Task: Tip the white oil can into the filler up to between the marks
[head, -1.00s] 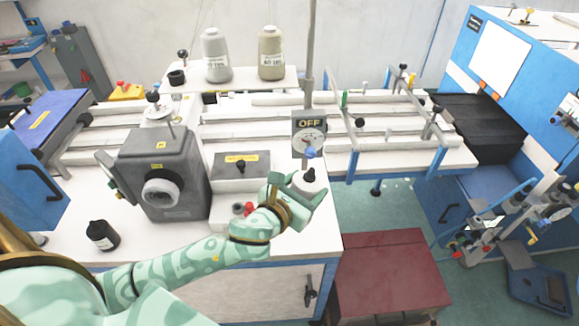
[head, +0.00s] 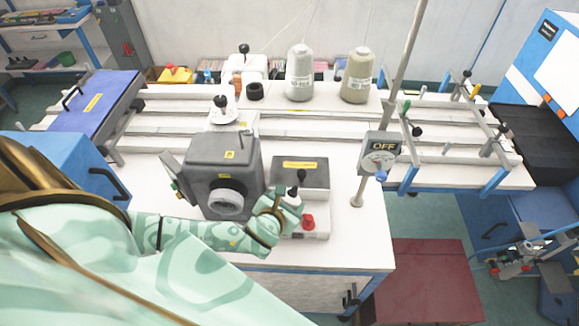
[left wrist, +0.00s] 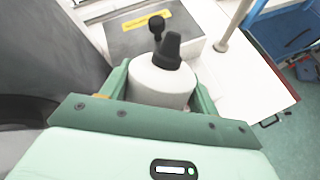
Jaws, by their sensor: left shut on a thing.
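The white oil can (head: 293,197) with its black spout (left wrist: 171,48) is in my left gripper (head: 285,208), whose fingers close around its body. In the left wrist view the white can (left wrist: 160,84) stands between the fingers (left wrist: 160,95), its spout pointing up. The gripper is just in front of a flat grey box (head: 310,176) with a yellow label and a black knob (head: 301,174). I cannot tell which part is the filler, and no level marks can be made out. My right gripper is not in view.
A grey machine head (head: 222,170) stands close left of the gripper, and a red knob (head: 308,222) just right of it. Two thread cones (head: 299,75) stand behind. Bare white tabletop (head: 335,215) lies on the right.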

